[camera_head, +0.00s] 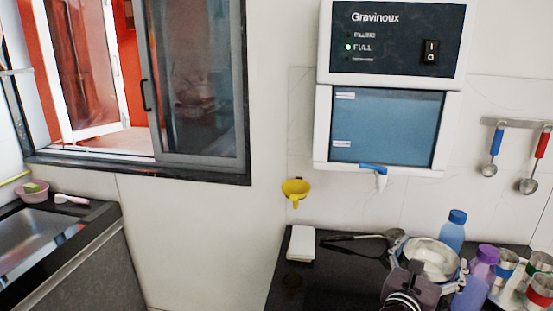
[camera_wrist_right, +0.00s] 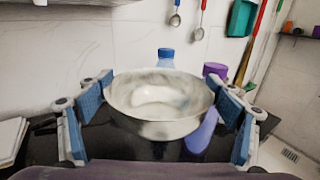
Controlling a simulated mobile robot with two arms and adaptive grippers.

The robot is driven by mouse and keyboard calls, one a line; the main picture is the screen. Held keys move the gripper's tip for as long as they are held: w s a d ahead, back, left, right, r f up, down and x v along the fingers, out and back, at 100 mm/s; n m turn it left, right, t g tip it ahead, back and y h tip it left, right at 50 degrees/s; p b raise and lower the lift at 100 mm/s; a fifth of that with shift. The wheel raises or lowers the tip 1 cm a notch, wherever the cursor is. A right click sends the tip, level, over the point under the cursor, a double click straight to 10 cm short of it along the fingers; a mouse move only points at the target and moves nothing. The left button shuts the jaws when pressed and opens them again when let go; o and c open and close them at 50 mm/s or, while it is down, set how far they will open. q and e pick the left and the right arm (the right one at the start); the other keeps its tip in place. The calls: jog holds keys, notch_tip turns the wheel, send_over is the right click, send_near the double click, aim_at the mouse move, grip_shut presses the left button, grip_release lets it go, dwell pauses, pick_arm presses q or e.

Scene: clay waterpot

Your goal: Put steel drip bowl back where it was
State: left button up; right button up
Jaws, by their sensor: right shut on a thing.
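The steel drip bowl (camera_head: 436,262) is a shiny, round, wide bowl, upright, over the dark counter at the lower right. My right gripper (camera_head: 428,270) comes from below in the head view and is shut on it. In the right wrist view the bowl (camera_wrist_right: 158,128) sits between the blue pads of my right gripper (camera_wrist_right: 160,92), one on each side. The bowl looks empty. The gap between its base and the counter is hard to judge. My left gripper is not in view.
A Gravinoux water purifier (camera_head: 388,125) with a blue-lever tap (camera_head: 377,173) hangs above. Blue (camera_head: 452,230) and purple (camera_head: 481,266) bottles and metal cups (camera_head: 538,293) crowd the right. A ladle (camera_head: 360,237) and white box (camera_head: 301,243) lie left. The counter's front left is clear.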

jog(key=s+a+f+n+t+y, duration=0.1)
jog(key=s+a+f+n+y, duration=0.1)
jog(key=s+a, duration=0.4)
jog(key=s+a+f+n+t+y, duration=0.2)
jog(key=s+a+f+n+y, duration=0.1)
jog(key=s+a+y, duration=0.3)
jog(key=s+a+f+n+t+y, duration=0.2)
jog(key=s+a+n+y, duration=0.2)
jog(key=s, duration=0.5)
jog(key=a, duration=0.2)
jog(key=shift+a+f+y, duration=0.25)
jog(key=shift+a+y, duration=0.15)
